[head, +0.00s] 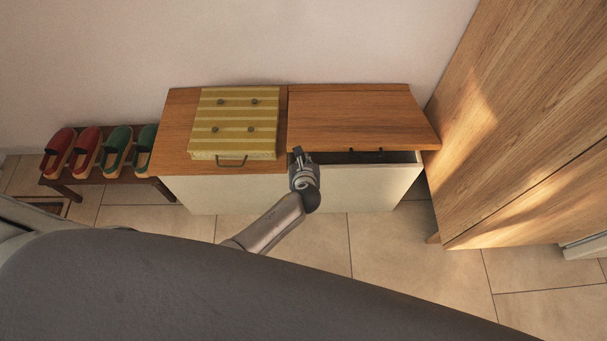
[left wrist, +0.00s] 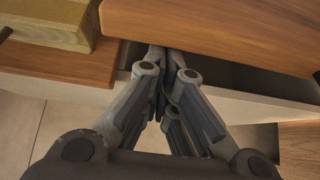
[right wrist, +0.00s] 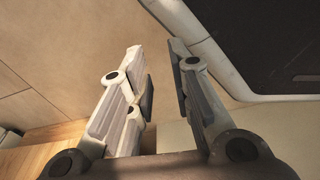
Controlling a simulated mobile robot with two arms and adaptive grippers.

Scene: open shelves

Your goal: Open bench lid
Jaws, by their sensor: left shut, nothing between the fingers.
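The bench has a wooden top and a pale front (head: 235,193). Its right-hand lid (head: 350,105) is raised a little at the front, with a dark gap between it and the front panel. My left gripper (head: 299,155) is at the left end of that gap, by the lid's front left corner. In the left wrist view its fingers (left wrist: 165,60) are shut and empty, with the tips at or just under the lid's edge (left wrist: 215,35); contact is hard to tell. My right gripper (right wrist: 160,75) shows only in the right wrist view, open and empty, away from the bench.
A low rack (head: 105,182) with red and green slippers stands to the left. A tall wooden cabinet (head: 530,110) stands close on the right. Tiled floor (head: 390,245) in front is clear.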

